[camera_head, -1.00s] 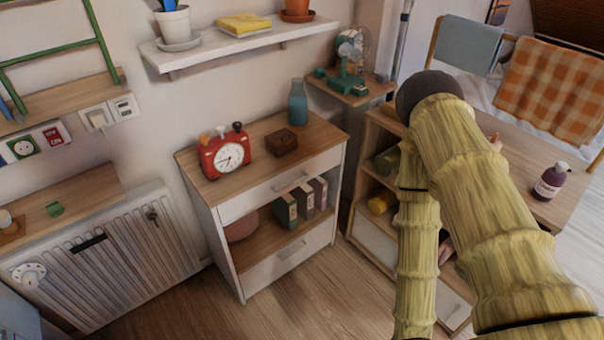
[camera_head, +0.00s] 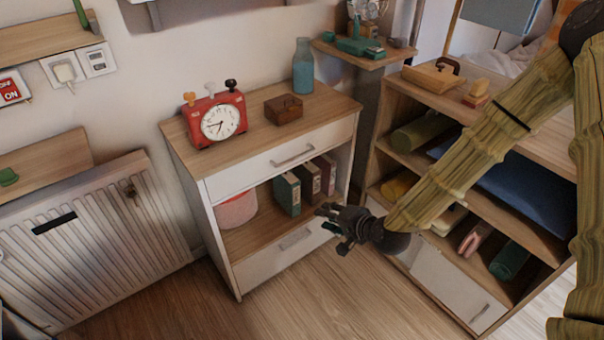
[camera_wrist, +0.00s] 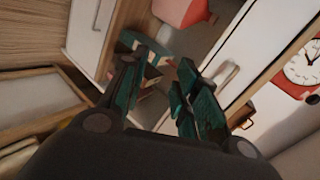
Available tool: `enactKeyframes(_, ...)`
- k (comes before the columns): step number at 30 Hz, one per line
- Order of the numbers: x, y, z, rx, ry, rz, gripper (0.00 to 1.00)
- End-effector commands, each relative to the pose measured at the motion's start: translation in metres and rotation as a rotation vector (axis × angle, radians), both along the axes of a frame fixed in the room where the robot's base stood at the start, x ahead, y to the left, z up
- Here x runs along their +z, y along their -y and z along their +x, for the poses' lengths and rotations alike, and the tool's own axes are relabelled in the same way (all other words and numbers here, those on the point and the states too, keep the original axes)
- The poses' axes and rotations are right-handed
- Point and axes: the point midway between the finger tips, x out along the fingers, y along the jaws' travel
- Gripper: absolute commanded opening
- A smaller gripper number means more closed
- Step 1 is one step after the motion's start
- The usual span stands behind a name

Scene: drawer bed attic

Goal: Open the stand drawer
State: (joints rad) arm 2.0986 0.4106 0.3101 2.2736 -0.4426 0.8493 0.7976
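The stand (camera_head: 178,130) is a white cabinet with a wooden top against the wall. Its upper drawer (camera_head: 240,177) has a bar handle (camera_head: 292,156) and looks closed. Its lower drawer (camera_head: 262,267), with a similar handle (camera_head: 296,238), also looks closed. An open shelf lies between them. My gripper (camera_head: 326,214) is in front of the stand's right side, below the upper drawer's level, and looks apart from both handles. In the wrist view my gripper (camera_wrist: 168,82) has its two fingers apart with nothing held. The upper handle (camera_wrist: 229,75) shows just right of the fingers there.
A red clock (camera_head: 218,120), a brown box (camera_head: 283,109) and a blue bottle (camera_head: 303,66) stand on top. Books (camera_head: 288,194) and a pink container (camera_head: 237,208) sit on the open shelf. A shelf unit (camera_head: 420,88) stands close right. The floor (camera_head: 300,310) in front is clear.

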Motion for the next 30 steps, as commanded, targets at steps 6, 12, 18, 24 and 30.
enactKeyframes(6,0.054,-0.009,0.061,-0.064,0.129,0.231,0.31)
enactKeyframes(12,0.088,-0.01,0.081,-0.082,0.177,0.334,0.31)
enactKeyframes(18,0.092,-0.017,0.091,-0.081,0.183,0.348,0.31)
enactKeyframes(24,0.085,-0.033,0.113,-0.08,0.184,0.347,0.31)
enactKeyframes(30,0.078,-0.051,0.138,-0.08,0.183,0.345,0.31)
